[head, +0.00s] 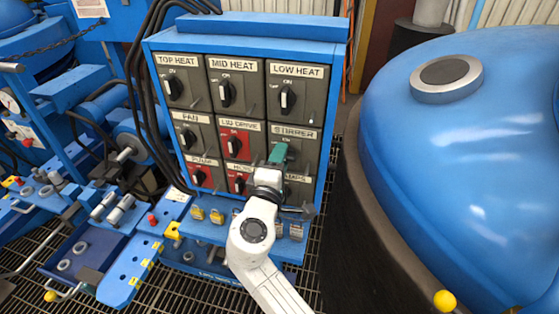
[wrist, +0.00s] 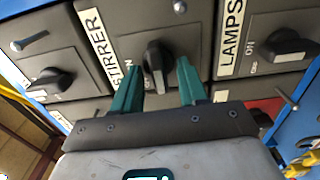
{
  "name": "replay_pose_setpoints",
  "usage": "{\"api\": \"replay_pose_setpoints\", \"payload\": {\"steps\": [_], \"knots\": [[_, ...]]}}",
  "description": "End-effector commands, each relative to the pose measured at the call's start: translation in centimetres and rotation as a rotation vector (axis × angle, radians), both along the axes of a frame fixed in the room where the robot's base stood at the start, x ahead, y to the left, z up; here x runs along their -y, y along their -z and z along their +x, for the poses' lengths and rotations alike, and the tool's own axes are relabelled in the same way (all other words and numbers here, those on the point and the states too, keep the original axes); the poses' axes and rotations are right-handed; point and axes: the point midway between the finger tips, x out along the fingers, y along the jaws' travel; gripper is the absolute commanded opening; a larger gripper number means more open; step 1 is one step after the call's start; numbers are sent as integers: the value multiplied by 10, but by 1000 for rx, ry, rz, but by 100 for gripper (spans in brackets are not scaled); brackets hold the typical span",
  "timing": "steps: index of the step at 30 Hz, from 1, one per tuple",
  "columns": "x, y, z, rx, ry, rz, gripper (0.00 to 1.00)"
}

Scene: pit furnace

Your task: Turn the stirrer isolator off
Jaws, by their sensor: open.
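The stirrer isolator is a dark grey switch box (head: 306,146) labelled STIRRER, in the right column of the middle row of the blue switch cabinet. My gripper (head: 277,155) is in front of it and hides its knob in the head view. In the wrist view the black knob (wrist: 157,68) shows beside the STIRRER label. My gripper's two green fingers (wrist: 160,88) are open on either side of it, with visible gaps. The knob's handle lies crosswise to the handles of the neighbouring LOW HEAT and LAMPS switches. Nothing is held.
The LAMPS switch (wrist: 288,46) sits just below the stirrer box, and the LOW HEAT switch (head: 288,99) just above. LID DRIVE (head: 234,145) is red, at its left. A large blue rounded vessel (head: 470,170) stands close on the right.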

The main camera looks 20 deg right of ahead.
Motion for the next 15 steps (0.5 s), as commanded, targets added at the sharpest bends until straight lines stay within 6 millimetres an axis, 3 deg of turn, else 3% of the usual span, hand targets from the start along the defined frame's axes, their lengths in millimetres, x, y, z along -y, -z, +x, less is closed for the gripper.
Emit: {"api": "replay_pose_setpoints", "payload": {"steps": [7,15], "knots": [[-9,1,-12,1,-2,0,43],[-40,2,-53,1,-3,1,43]]}}
